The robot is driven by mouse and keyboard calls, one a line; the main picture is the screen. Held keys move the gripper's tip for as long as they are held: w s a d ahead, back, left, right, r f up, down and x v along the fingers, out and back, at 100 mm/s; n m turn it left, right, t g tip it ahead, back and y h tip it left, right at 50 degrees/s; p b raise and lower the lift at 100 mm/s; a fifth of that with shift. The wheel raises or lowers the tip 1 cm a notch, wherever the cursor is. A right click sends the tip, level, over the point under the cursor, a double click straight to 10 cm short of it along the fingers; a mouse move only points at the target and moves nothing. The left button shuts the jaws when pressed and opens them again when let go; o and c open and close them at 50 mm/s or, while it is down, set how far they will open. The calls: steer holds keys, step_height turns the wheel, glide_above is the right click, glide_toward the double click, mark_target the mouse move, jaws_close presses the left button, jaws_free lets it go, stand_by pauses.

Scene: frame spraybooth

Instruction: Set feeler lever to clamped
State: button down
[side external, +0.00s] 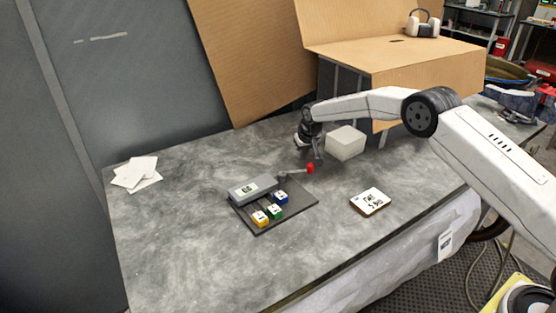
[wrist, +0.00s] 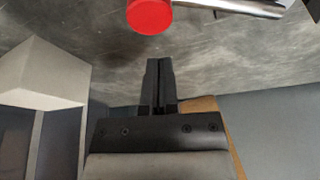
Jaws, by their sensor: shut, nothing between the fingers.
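The feeler lever is a thin metal rod with a red knob (side external: 310,169), reaching out from the right end of a grey block (side external: 252,189) on a dark base plate (side external: 290,211). In the wrist view the red knob (wrist: 149,15) shows at the top edge, with the shiny rod (wrist: 235,6) running right from it. My gripper (side external: 319,161) is right by the knob in the side view. In the wrist view its fingers (wrist: 159,65) are together and empty, with a gap in the picture between their tips and the knob. The block is outside the wrist view.
Yellow (side external: 260,218), green (side external: 275,212) and blue (side external: 281,197) cubes sit on the plate. A pale box (side external: 345,143) stands close behind my gripper. A printed tile (side external: 370,201) lies to the right, papers (side external: 136,173) far left. The front of the table is clear.

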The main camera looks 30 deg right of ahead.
mark_target(310, 164)
steer(key=shift+s+a, duration=0.2)
steer(key=shift+s, duration=0.7)
steer(key=shift+s+a, duration=0.2)
steer(key=shift+s, duration=0.7)
steer(key=shift+s+a+m, duration=0.15)
steer(key=shift+s+m, duration=0.35)
steer(key=shift+m, duration=0.2)
steer(key=shift+s+a+m+h, duration=0.2)
steer(key=shift+s+m+h, duration=0.25)
steer(key=shift+m, duration=0.15)
steer(key=s+m, duration=0.1)
steer(key=s+a+m+g, duration=0.1)
steer(key=m, duration=0.1)
steer(key=shift+a+h, duration=0.15)
steer(key=shift+h, duration=0.2)
steer(key=shift+s+a+m+h, duration=0.15)
steer(key=shift+s+a+m, duration=0.15)
steer(key=shift+m, duration=0.3)
steer(key=shift+s+a+m+h, duration=0.2)
steer(key=shift+a+m, duration=0.1)
steer(key=shift+m, duration=0.3)
steer(key=a+m, duration=0.1)
steer(key=s+m+g, duration=0.1)
steer(key=shift+a+m, duration=0.4)
steer(key=shift+s+a, duration=0.2)
steer(key=shift+a, duration=0.4)
